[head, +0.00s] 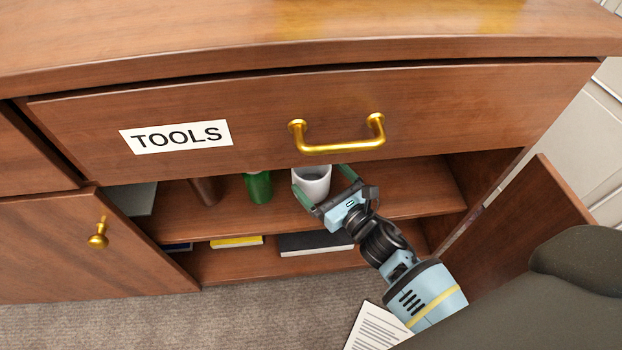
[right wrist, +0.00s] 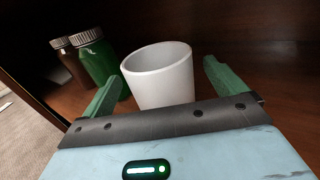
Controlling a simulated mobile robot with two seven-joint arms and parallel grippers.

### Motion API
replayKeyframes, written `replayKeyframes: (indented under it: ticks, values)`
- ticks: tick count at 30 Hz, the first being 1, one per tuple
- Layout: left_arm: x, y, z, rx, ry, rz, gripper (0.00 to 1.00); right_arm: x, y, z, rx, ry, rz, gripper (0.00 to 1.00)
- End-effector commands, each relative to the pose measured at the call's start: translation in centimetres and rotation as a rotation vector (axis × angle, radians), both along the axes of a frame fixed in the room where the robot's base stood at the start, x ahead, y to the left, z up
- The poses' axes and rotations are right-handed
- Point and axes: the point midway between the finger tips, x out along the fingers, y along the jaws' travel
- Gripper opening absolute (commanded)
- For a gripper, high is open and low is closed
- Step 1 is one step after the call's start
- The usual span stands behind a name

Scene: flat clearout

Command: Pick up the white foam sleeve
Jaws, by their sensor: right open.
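The white foam sleeve (head: 312,181) looks like a hollow white cup and stands upright on the upper shelf below the TOOLS drawer. In the right wrist view the white sleeve (right wrist: 160,78) stands between the two green fingers, with its open top rim showing and its lower part hidden by the gripper body. My right gripper (head: 322,187) is open around the sleeve, one finger on each side; in the right wrist view (right wrist: 158,80) there is a gap to the right finger. Contact on the left side is unclear. My left gripper is not in view.
A green bottle (head: 258,187) and a brown bottle (head: 205,191) stand left of the sleeve. The drawer front with its brass handle (head: 337,135) hangs just above. An open door (head: 522,215) is at right. Books, including a dark one (head: 316,244), lie on the lower shelf.

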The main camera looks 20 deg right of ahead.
Motion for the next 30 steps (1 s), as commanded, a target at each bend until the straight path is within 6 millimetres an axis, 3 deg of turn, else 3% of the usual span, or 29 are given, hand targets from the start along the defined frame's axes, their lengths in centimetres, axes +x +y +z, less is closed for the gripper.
replayKeyframes:
  ticks: [7, 17, 28, 30]
  values:
    - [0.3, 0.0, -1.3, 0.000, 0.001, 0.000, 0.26, 3.2, 1.0, -0.7, -0.001, 0.000, 0.000, 0.96]
    - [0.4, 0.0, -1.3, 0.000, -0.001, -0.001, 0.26, 3.8, 1.2, -0.6, 0.000, 0.000, 0.001, 0.96]
    - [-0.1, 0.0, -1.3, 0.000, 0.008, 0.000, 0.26, 3.8, 1.2, -0.6, 0.000, 0.000, 0.000, 0.51]
    - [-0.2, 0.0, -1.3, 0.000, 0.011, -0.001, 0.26, 3.8, 1.2, -0.6, 0.000, 0.000, 0.001, 0.49]
